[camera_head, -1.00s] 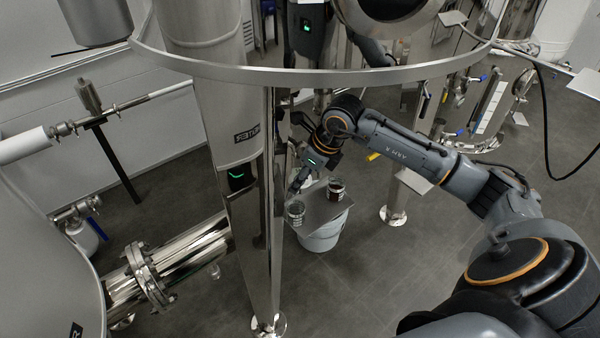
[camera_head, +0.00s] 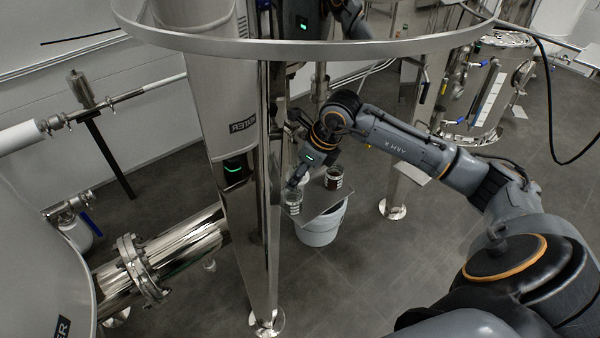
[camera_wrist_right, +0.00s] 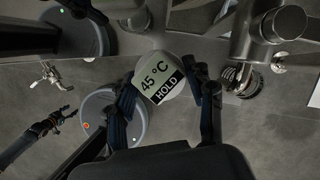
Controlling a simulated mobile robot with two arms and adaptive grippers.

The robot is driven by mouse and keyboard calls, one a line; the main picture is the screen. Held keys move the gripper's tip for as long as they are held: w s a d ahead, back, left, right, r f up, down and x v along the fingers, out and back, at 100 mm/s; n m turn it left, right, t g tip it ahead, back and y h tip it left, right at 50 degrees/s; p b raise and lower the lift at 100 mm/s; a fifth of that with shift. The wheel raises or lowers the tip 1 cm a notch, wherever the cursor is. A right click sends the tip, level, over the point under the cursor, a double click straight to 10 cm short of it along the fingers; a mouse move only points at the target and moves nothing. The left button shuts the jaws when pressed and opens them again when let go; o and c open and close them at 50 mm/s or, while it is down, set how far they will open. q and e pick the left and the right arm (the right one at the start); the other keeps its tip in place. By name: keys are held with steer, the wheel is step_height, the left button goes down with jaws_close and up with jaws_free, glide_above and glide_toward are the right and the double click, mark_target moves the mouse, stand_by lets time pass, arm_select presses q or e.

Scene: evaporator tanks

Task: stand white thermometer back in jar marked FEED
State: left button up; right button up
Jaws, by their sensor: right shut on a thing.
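The white thermometer (camera_wrist_right: 160,79) is held in my right gripper (camera_wrist_right: 165,98), which is shut on it. Its display reads 45 °C HOLD and sits tilted in the wrist view. In the head view my right gripper (camera_head: 294,184) points down just above a clear jar (camera_head: 293,203) at the left of a small grey tray (camera_head: 320,208). A second jar with dark contents (camera_head: 334,178) stands at the tray's back right. The jar markings are too small to read. The thermometer's lower end is hidden, and I cannot tell whether it is inside a jar. My left gripper is not in view.
The tray rests over a grey bucket (camera_head: 321,230). A shiny steel leg (camera_head: 253,220) stands close at the left of the gripper. A steel ring (camera_head: 300,47) crosses above, and another leg foot (camera_head: 392,209) stands to the right. Open floor lies in front.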

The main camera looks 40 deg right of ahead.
steer(key=shift+f+b, duration=1.65)
steer(key=shift+f, duration=0.55)
steer(key=shift+s+f, duration=0.2)
steer(key=shift+s, duration=0.05)
steer(key=shift+f, duration=0.1)
steer(key=o, duration=1.3)
steer(key=shift+f, duration=0.1)
steer(key=shift+w, duration=0.2)
steer(key=shift+w+r, duration=0.1)
steer(key=shift+r, duration=0.25)
